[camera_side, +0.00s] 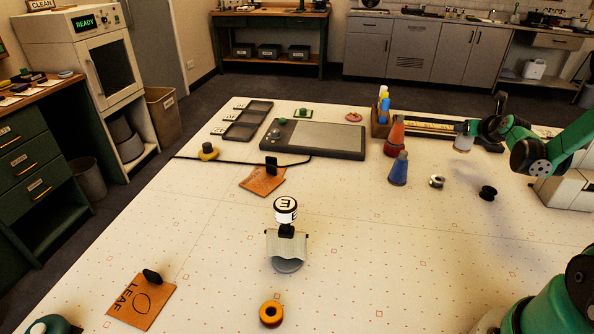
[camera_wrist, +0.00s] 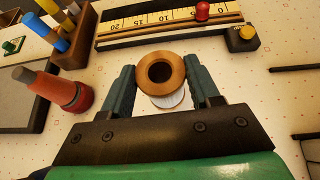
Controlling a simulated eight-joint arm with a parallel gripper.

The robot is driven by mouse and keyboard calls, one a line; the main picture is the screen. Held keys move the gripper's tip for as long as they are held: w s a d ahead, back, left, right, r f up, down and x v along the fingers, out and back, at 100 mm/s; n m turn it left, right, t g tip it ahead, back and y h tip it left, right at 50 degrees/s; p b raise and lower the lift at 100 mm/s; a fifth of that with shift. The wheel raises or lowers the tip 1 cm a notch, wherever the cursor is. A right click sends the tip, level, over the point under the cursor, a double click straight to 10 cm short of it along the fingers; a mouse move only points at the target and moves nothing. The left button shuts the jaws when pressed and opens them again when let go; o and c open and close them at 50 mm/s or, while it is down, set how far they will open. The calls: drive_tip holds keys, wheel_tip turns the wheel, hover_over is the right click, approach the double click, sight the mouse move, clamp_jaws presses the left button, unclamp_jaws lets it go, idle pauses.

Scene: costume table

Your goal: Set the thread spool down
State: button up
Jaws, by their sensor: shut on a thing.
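A thread spool (camera_wrist: 161,74) with a tan wooden rim, a dark centre hole and white thread below sits between the two fingers of my gripper (camera_wrist: 162,88) in the wrist view. The fingers are shut on its sides. In the side view the spool (camera_side: 462,144) hangs under my gripper (camera_side: 463,130) at the right, near the far end of the patterned table. It looks upright. I cannot tell whether its base touches the table.
A ruler strip (camera_wrist: 160,22) lies just beyond the spool. A red cone (camera_side: 395,131) and a blue cone (camera_side: 398,169) stand to the left. The table's middle right is clear.

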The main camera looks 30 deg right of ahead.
sight(467, 146)
drive_tip(key=shift+f, duration=2.15)
drive_tip(key=o, duration=1.3)
drive_tip(key=shift+f, duration=0.1)
